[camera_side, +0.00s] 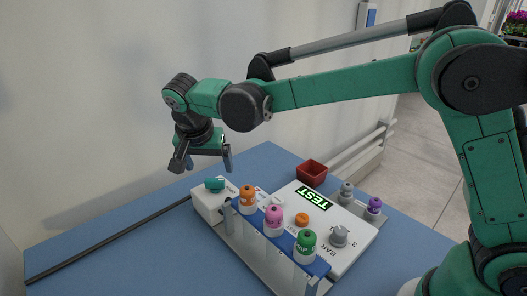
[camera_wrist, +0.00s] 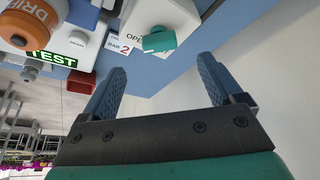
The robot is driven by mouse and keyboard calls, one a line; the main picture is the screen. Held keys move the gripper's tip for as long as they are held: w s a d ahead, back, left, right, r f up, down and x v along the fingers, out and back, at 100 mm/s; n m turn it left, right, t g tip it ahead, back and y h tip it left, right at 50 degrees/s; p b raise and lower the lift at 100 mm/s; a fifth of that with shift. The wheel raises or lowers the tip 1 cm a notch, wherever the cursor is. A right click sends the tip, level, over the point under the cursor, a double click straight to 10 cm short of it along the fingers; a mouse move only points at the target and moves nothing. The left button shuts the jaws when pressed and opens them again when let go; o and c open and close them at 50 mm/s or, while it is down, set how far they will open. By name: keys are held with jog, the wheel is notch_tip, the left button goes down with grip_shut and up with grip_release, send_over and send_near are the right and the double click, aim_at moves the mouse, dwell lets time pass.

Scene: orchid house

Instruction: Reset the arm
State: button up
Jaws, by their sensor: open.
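My gripper (camera_side: 203,164) is raised above the blue table, behind and slightly left of a white box with a teal knob (camera_side: 215,184). Its jaws are open with nothing between them. In the wrist view the two blue-grey fingers of my gripper (camera_wrist: 168,88) stand wide apart. The teal knob also shows in the wrist view (camera_wrist: 159,40), beyond the fingers and apart from them. My arm is stretched out to the left across the scene.
A white panel (camera_side: 351,222) with a lit TEST sign (camera_side: 314,198) stands on the blue table (camera_side: 95,252). Orange, pink and green capped bottles (camera_side: 305,243) line its front. A red tray (camera_side: 312,172) sits behind. A dark rod (camera_side: 110,238) lies at left, where the table is mostly clear.

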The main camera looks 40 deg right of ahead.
jog(key=s+d+n+t+y, duration=0.1)
jog(key=s+d+n, duration=0.3)
jog(key=s, duration=0.4)
jog(key=s+d+r+n+t+y, duration=0.1)
jog(key=s+d+n+t+y, duration=0.1)
jog(key=s+d+n, duration=0.3)
jog(key=s+d+t, duration=0.1)
jog(key=s, duration=0.2)
jog(key=shift+d+r, duration=0.15)
jog(key=shift+d, duration=0.05)
